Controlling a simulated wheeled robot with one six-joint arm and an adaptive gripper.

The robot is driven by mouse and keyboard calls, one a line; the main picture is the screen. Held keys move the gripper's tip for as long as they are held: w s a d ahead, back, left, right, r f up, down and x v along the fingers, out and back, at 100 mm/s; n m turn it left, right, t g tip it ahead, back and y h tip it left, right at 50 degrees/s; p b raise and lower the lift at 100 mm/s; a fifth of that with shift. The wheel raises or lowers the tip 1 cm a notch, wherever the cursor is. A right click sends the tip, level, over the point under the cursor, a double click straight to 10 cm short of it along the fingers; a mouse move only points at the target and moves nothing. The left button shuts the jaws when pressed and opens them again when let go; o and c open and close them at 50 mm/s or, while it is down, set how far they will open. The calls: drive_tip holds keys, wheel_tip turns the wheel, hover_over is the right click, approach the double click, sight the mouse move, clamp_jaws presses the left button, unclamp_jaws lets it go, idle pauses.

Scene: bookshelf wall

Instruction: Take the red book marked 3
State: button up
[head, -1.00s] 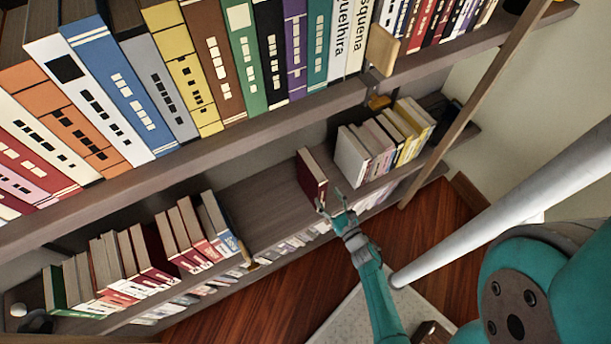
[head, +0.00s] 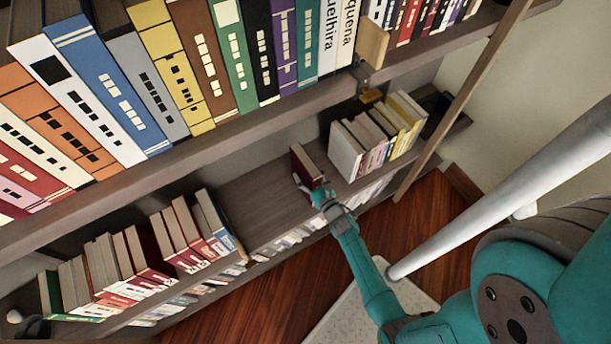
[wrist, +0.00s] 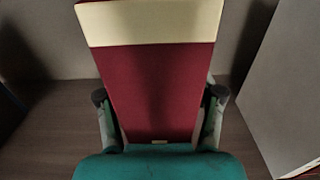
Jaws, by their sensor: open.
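A dark red book (head: 306,165) stands alone on the lower shelf in the head view, in the gap between two rows of books. In the wrist view the red book (wrist: 160,85) fills the middle, with a cream band across its top. No number 3 can be read on it. My gripper (head: 320,192) is at the book's front, low down. In the wrist view my gripper (wrist: 160,105) is open, with one finger on each side of the book. I cannot tell if the fingers touch it.
A white book (head: 346,152) begins the row to the right, and it also shows close by in the wrist view (wrist: 295,90). Another row of books (head: 135,255) stands to the left. The lower shelf (head: 262,198) is bare left of the red book. The upper shelf board (head: 250,125) runs above.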

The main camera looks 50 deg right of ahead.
clamp_jaws()
drive_tip(key=shift+r, duration=0.1)
